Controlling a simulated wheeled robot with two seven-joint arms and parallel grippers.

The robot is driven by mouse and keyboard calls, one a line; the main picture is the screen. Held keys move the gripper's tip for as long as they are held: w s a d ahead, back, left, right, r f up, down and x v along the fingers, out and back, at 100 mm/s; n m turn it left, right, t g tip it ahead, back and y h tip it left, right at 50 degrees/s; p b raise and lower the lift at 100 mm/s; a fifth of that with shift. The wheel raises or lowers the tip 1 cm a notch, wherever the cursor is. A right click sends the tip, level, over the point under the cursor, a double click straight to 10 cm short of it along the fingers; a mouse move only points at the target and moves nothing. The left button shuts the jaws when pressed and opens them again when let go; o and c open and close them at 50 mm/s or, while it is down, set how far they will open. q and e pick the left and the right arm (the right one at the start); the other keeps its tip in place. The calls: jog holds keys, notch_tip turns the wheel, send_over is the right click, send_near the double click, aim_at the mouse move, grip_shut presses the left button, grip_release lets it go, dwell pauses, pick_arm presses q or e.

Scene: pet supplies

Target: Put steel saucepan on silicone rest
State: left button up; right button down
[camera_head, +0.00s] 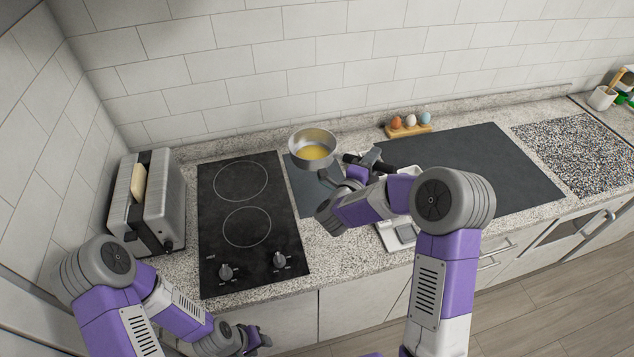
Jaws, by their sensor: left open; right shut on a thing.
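The steel saucepan (299,149), with something yellow inside, is upright at the back of the counter, right of the cooktop. It is over the far part of a small dark grey mat (304,186), which looks like the silicone rest. I cannot tell whether the pan touches it. My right gripper (350,176) is shut on the saucepan's handle side; the arm partly hides the handle and the mat's right side. My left gripper (262,340) is open and empty, low in front of the counter edge.
A black cooktop (222,262) with two rings and two knobs lies left of the mat. A toaster (152,203) with bread stands further left. An egg holder (409,130) is at the back. A large dark mat (490,165) and a white tray (388,238) are at the right.

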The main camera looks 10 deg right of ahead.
notch_tip(320, 180, down, 16)
jog(key=b, duration=0.6)
jog(key=shift+w+f+b, duration=0.15)
jog(key=shift+f+b, duration=0.1)
jog(key=shift+b, duration=0.15)
jog(key=shift+r, duration=0.1)
jog(key=c, duration=1.2)
grip_release()
jog(key=shift+f, duration=0.25)
jog(key=shift+o, duration=0.7)
jog(key=shift+r, duration=0.1)
